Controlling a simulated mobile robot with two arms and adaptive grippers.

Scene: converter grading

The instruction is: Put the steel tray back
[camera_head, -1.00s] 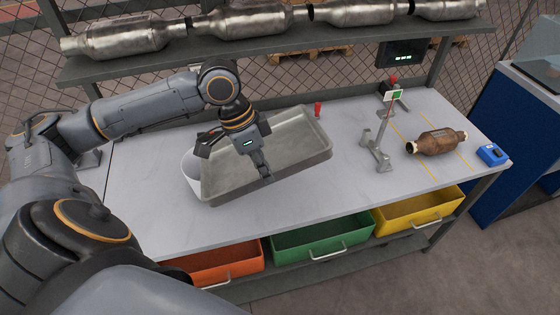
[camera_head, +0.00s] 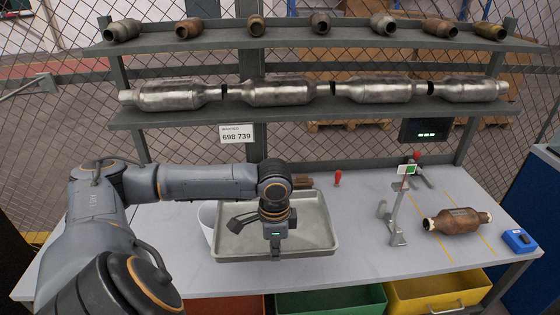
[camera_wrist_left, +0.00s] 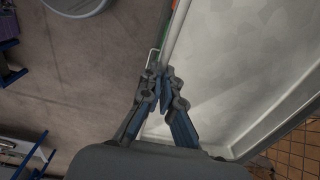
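The steel tray (camera_head: 316,222) is a shallow grey rectangular pan, roughly level over the left-middle of the workbench in the head view. I cannot tell whether it touches the bench. My left gripper (camera_head: 275,256) is at the tray's front rim, pointing down. In the left wrist view the gripper fingers (camera_wrist_left: 165,76) come together at the rim of the tray (camera_wrist_left: 240,60) and look shut on it. The arm hides part of the tray's middle and back. My right gripper is not in view.
A white round container (camera_head: 207,222) stands close at the tray's left. A red-handled tool (camera_head: 337,178), a stand (camera_head: 397,212), a brown converter (camera_head: 457,220) and a blue device (camera_head: 519,240) are on the workbench (camera_head: 345,262). Shelves with converters (camera_head: 277,91) rise behind. Coloured bins are below the front edge.

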